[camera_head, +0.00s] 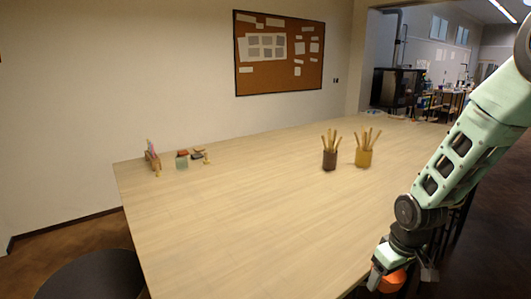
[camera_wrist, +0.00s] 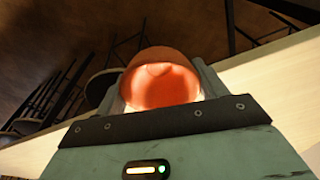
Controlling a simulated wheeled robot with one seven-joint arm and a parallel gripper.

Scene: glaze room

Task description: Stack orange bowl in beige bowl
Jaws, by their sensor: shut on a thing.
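The orange bowl (camera_head: 392,281) is held in my gripper (camera_head: 400,278) at the lower right of the head view, by the table's near right edge. In the wrist view the orange bowl (camera_wrist: 160,85) sits between the two fingers of my gripper (camera_wrist: 160,92), its inside partly facing the camera. The gripper is shut on the bowl. No beige bowl can be made out in either view.
A long pale wooden table (camera_head: 250,220) is mostly bare. A brown cup (camera_head: 329,160) and a yellow cup (camera_head: 363,158) hold brushes or sticks. Small items (camera_head: 182,160) stand at the far left. A dark round stool (camera_head: 92,276) is at lower left.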

